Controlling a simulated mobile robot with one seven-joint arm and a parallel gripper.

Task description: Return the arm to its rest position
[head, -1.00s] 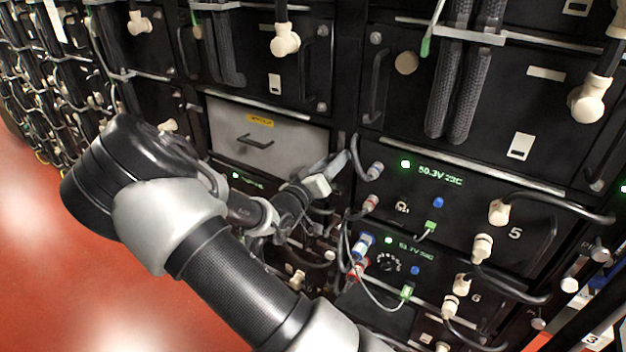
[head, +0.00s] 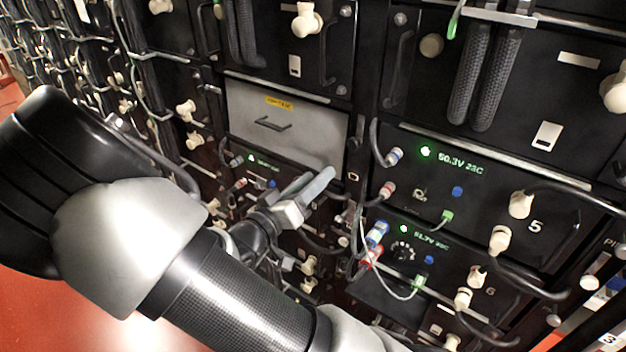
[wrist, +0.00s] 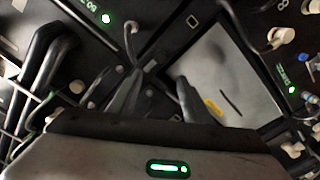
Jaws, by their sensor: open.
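My arm crosses the lower left of the head view, in front of the battery rack. My gripper (head: 308,192) is partly seen there, its fingers pointing up and right below the grey drawer panel. In the wrist view my gripper (wrist: 155,95) shows two separated dark fingers with nothing between them. The grey panel (wrist: 222,75) with its yellow label lies beyond the fingers, to the right. I cannot tell the exact gap between the fingertips and the rack front.
Battery module 5 (head: 475,185) has a green display and cream connectors. Below it, another module has blue and red plugs (head: 376,236) with loose cables close to my gripper. The red floor (head: 40,310) is open at lower left.

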